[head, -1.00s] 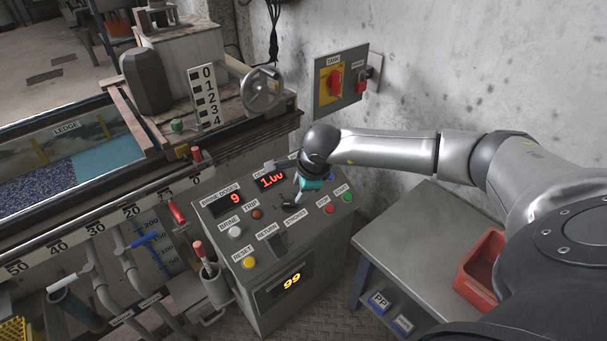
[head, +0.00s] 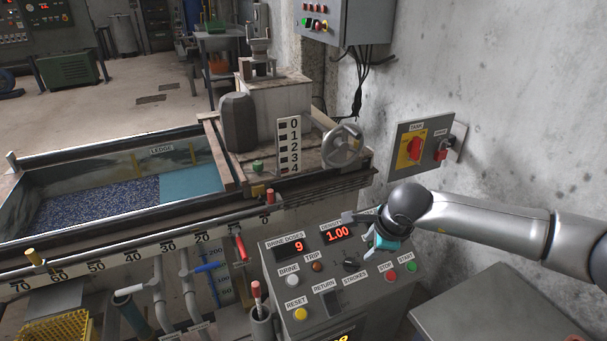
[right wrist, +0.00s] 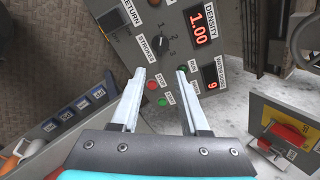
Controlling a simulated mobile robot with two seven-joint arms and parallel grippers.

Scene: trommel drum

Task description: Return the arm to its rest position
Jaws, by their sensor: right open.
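My right gripper (head: 358,228) is at the upper right of the sloped grey control panel (head: 330,299) in the head view, with its teal body (head: 385,241) below the dark wrist. In the right wrist view the two pale fingers stand apart with nothing between them (right wrist: 164,74). The panel lies beyond the fingertips, and the black strokes knob (right wrist: 163,42) shows clear of them. My right arm (head: 485,222) comes in from the right, along the wall. My left gripper is in neither view.
A grey bench (head: 490,309) stands below my right arm. The trough (head: 120,188) and handwheel (head: 342,146) lie left. Red stop (head: 390,276) and green start (head: 411,267) buttons sit close below the gripper.

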